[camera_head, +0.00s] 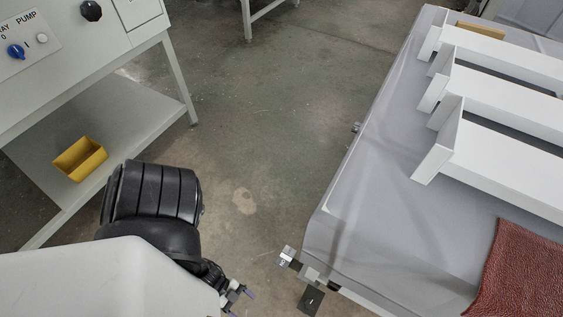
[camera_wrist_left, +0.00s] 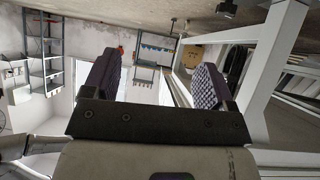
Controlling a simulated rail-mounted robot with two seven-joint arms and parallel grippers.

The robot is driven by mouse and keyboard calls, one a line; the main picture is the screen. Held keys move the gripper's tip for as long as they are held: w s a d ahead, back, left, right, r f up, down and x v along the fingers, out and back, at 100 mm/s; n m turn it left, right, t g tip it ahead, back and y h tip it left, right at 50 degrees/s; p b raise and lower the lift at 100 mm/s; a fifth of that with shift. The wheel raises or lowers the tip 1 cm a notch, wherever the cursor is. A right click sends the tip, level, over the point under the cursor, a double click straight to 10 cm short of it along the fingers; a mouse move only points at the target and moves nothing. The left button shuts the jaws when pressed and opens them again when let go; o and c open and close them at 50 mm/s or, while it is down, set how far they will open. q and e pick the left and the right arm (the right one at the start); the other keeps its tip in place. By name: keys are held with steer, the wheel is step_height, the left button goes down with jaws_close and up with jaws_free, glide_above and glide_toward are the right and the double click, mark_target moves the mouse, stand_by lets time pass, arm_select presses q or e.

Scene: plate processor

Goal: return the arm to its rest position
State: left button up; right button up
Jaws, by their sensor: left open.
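My left arm comes in at the lower left of the head view, with a white link and a black ribbed joint. My left gripper (camera_head: 238,298) shows small at the bottom of that view, over the floor and left of the grey table's corner. In the left wrist view the left gripper (camera_wrist_left: 155,80) has its two dark padded fingers wide apart, with nothing between them. It is open and empty. My right gripper is in neither view.
A grey table (camera_head: 385,130) with white channel-shaped racks (camera_head: 500,140) and a brown mat (camera_head: 525,270) fills the right. A machine with pump knobs (camera_head: 70,40) stands at the upper left. A yellow bin (camera_head: 80,160) sits on its lower shelf. The floor (camera_head: 270,110) between is clear.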

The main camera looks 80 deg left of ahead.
arm_select(q)
steer(key=w+a+r+n+g+y+p, duration=0.1)
steer(key=w+r+g+y+p, duration=0.2)
steer(key=r+p, duration=0.75)
steer(key=w+r+n+g+y+p, duration=0.25)
steer(key=w+r+p, duration=0.2)
steer(key=r, duration=1.25)
steer(key=w+a+r+g+y+p, duration=0.1)
steer(key=w+r+y+p, duration=0.35)
steer(key=r, duration=0.95)
steer(key=w+r+n+t+h+p, duration=0.1)
steer(key=w+r+p, duration=0.1)
steer(key=r+p, duration=1.8)
steer(key=w+a+r+n+t+h+p, duration=0.1)
steer(key=w+r+n+p, duration=0.1)
steer(key=r+p, duration=1.9)
step_height(320, 180, up, 6)
steer(key=shift+w+f, duration=0.2)
steer(key=shift+w, duration=0.15)
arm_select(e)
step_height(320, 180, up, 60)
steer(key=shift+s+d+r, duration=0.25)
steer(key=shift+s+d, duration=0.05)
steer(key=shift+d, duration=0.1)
arm_select(q)
steer(key=shift+a, duration=0.1)
